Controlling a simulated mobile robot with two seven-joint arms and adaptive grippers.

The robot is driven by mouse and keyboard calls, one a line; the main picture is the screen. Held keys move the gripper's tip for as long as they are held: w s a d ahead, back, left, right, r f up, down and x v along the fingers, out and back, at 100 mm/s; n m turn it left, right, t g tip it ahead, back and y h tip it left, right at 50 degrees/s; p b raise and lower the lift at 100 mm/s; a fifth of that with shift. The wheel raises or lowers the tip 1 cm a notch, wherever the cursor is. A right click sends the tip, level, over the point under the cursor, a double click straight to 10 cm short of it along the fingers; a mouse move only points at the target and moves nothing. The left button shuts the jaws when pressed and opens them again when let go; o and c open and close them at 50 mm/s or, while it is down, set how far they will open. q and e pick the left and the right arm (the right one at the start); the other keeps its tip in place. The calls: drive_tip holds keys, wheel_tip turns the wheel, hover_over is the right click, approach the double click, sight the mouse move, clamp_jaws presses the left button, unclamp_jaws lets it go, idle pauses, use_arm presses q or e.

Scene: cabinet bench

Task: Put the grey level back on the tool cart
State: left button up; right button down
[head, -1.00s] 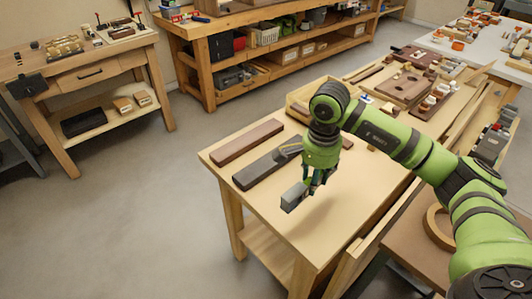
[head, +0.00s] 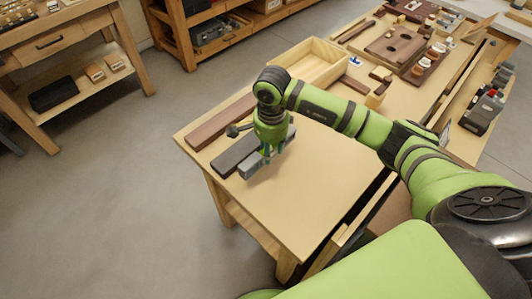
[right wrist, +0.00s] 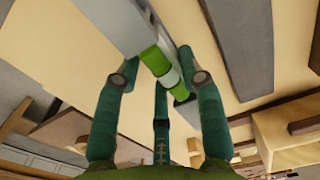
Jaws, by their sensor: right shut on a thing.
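The grey level (head: 250,169) is a short grey bar in the head view, held over the near left part of the wooden bench (head: 290,208). My right gripper (head: 265,157) is shut on it. In the right wrist view the level (right wrist: 118,22) runs between the fingers of the gripper (right wrist: 160,78), with bright green and pale sections in its middle. The fingers hide part of it in the head view. I cannot make out the tool cart for certain. My left gripper is not in view.
A dark grey bar (head: 226,158) and a brown bar (head: 210,126) lie beside the level on the bench. An open wooden box (head: 325,67) and a brown board (head: 396,48) stand farther back. The bench's near end is clear. Open floor (head: 110,215) lies to the left.

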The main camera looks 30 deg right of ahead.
drive_tip(key=shift+a+f, duration=0.4)
drive_tip(key=shift+a, duration=0.15)
wheel_tip(320, 180, down, 3)
drive_tip(key=shift+w+f+p, duration=0.1)
drive_tip(key=shift+f+p, duration=0.1)
drive_tip(key=shift+p, duration=0.5)
drive_tip(key=shift+d+f, duration=0.1)
drive_tip(key=shift+f, duration=0.3)
drive_tip(key=c, duration=0.8)
unclamp_jaws()
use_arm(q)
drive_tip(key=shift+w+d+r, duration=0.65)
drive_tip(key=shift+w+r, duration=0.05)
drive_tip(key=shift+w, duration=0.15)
use_arm(e)
drive_tip(key=shift+o, duration=0.2)
drive_tip(key=shift+r, duration=0.1)
